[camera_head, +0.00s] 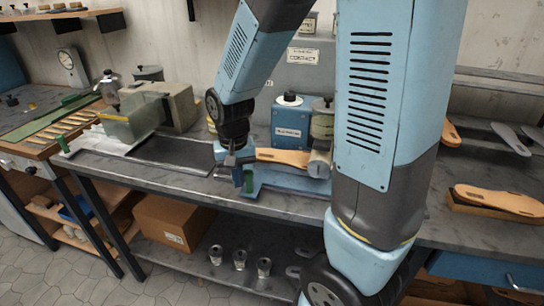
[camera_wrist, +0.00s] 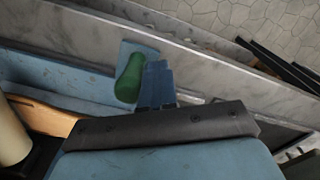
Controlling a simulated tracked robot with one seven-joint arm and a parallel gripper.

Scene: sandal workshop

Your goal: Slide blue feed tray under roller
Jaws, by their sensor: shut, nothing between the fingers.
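The blue feed tray (camera_head: 290,180) lies on the grey bench and bears a tan sole (camera_head: 282,156); its right end is beside the pale roller (camera_head: 319,164). A green handle (camera_head: 248,182) stands at the tray's left end. In the wrist view the tray (camera_wrist: 75,88), sole (camera_wrist: 40,114), roller (camera_wrist: 10,138) and green handle (camera_wrist: 130,77) show at left. My gripper (camera_head: 237,177) is shut and empty, low beside the handle. Its blue fingers (camera_wrist: 156,84) are right next to the handle in the wrist view; I cannot tell whether they touch. My arm partly hides the area right of the roller.
A blue glue machine (camera_head: 290,123) stands behind the tray. More soles (camera_head: 500,200) lie at right. The bench's front edge (camera_head: 190,188) is close to my gripper.

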